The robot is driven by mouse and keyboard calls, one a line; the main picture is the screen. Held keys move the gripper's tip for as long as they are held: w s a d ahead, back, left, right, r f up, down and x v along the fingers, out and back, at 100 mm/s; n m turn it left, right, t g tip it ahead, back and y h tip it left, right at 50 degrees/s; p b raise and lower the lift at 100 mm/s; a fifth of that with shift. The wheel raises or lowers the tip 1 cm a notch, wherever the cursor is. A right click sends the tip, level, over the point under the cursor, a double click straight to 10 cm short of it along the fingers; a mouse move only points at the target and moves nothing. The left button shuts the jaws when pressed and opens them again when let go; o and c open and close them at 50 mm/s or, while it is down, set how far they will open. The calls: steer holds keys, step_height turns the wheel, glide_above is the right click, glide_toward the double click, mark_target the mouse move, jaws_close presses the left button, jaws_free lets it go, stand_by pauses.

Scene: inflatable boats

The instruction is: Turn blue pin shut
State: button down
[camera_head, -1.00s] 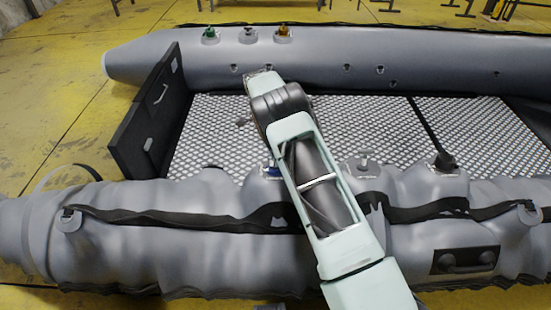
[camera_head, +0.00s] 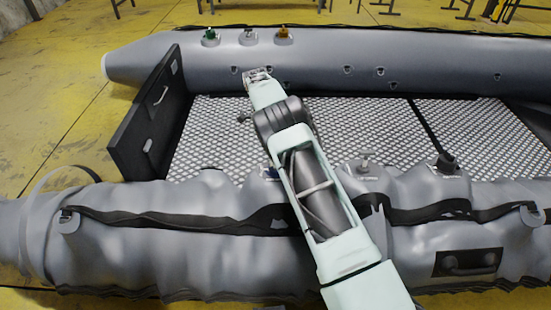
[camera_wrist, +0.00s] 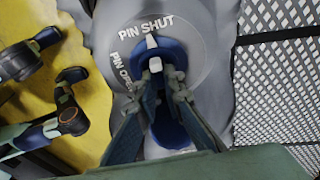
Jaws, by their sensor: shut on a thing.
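The blue pin (camera_wrist: 174,51) sits in a round grey valve plate (camera_wrist: 197,62) in the wrist view. White lettering on the plate reads "PIN SHUT" and, lower left, "PIN OPEN". A white pointer on the pin lies right by the "PIN SHUT" lettering. My gripper (camera_wrist: 158,78) has its fingers closed on the pin's raised middle. The fingers hide part of the pin. In the head view a bit of blue (camera_head: 271,173) shows on the near tube beside my arm. My gripper's fingers cannot be made out there.
The boat's near tube (camera_head: 150,250) and far tube (camera_head: 420,60) flank a patterned floor (camera_head: 370,125). Green (camera_head: 210,34) and orange (camera_head: 283,33) valves stand on the far tube. A dark transom board (camera_head: 145,120) is at left. Other valve fittings (camera_head: 365,165) stand right of my arm.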

steer(key=c, duration=2)
jaws_free()
steer(key=shift+c, duration=0.2)
steer(key=v, duration=0.7)
steer(key=shift+r, duration=0.2)
